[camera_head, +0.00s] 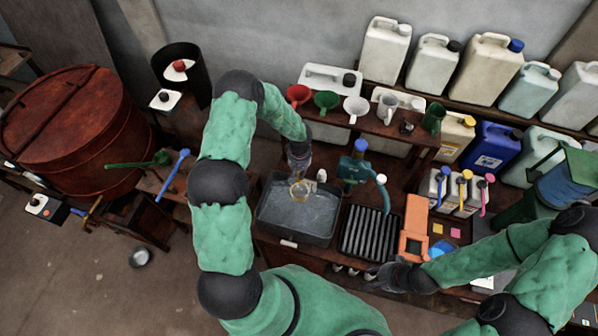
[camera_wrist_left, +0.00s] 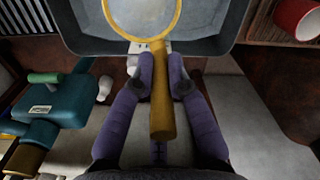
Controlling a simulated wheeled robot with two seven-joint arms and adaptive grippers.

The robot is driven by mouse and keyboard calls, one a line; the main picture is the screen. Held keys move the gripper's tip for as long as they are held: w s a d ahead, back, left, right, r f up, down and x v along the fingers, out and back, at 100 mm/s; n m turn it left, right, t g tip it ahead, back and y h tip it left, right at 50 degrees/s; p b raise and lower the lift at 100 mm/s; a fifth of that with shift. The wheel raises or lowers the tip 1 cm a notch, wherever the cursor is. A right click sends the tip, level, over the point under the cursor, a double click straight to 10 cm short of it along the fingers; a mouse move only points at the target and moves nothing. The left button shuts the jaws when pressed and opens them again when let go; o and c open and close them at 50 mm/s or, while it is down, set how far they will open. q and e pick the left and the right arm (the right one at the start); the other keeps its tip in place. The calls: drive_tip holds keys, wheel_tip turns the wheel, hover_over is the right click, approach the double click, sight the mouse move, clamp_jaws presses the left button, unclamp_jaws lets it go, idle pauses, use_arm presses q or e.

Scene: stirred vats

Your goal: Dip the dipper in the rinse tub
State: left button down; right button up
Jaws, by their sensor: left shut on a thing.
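The rinse tub (camera_head: 265,228) is a grey rectangular tub of clear liquid on the bench. Its grey wall also fills the top of the left wrist view (camera_wrist_left: 222,40). The dipper (camera_head: 300,190) has a yellow ring-shaped rim and a yellow handle (camera_wrist_left: 162,100). My left gripper (camera_head: 299,160) is shut on the handle at the tub's far side, with the dipper's cup over the tub's inside. I cannot tell whether the cup touches the liquid. My right gripper (camera_head: 385,277) is low over the bench's front edge by the orange device; its fingers are too dark to read.
A teal pump-like device (camera_head: 353,170) and a black ribbed rack (camera_head: 371,232) stand right of the tub. An orange device (camera_head: 414,230) lies beyond the rack. Coloured funnels (camera_head: 327,101) sit on the shelf behind. A rusty drum (camera_head: 75,130) stands at left.

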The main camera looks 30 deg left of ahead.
drive_tip(key=shift+r+p, duration=1.45)
drive_tip(key=shift+r, duration=0.1)
